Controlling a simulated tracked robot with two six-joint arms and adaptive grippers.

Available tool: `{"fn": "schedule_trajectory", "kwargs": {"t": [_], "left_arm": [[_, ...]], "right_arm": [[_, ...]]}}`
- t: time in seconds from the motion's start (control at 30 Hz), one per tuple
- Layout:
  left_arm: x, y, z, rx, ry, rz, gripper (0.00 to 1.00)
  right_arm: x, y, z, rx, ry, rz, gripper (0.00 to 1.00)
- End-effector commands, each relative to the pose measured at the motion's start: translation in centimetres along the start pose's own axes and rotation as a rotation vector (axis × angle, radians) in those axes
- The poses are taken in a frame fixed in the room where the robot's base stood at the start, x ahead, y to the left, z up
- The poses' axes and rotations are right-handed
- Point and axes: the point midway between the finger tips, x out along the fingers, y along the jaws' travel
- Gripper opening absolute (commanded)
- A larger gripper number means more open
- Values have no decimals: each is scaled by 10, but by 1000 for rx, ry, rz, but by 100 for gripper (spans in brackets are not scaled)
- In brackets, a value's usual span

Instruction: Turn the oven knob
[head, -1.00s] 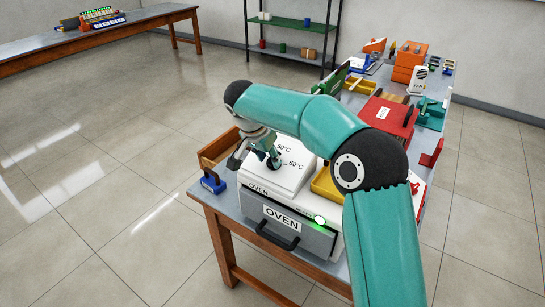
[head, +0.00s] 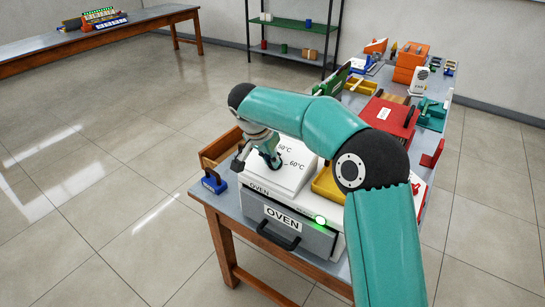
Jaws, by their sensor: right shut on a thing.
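The white oven (head: 262,193) stands at the near end of the table in the head view. Its grey front, marked OVEN, has a black handle and a lit green light (head: 320,220). The dark knob (head: 275,160) is on its sloped white top, beside printed temperature marks that include 60°C. My right gripper (head: 272,158) is at the knob and shut on it; my arm and gripper hide part of the contact. The knob's exact angle is hard to tell. My left gripper is not in view.
A wooden box (head: 218,147) and a blue object (head: 214,181) are left of the oven. A yellow bin (head: 327,187) and a red case (head: 388,116) are to its right and behind. Several other items crowd the table's far end.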

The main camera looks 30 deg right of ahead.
Motion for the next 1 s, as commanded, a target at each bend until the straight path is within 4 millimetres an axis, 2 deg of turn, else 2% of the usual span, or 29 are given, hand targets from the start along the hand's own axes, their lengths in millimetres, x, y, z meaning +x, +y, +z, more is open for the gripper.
{"fn": "schedule_trajectory", "kwargs": {"t": [0.37, 1.0], "left_arm": [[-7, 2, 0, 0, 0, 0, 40], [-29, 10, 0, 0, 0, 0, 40]], "right_arm": [[-3, -3, 2, -149, 3, -3, 0], [-4, -2, 2, -733, 3, 32, 0]]}}
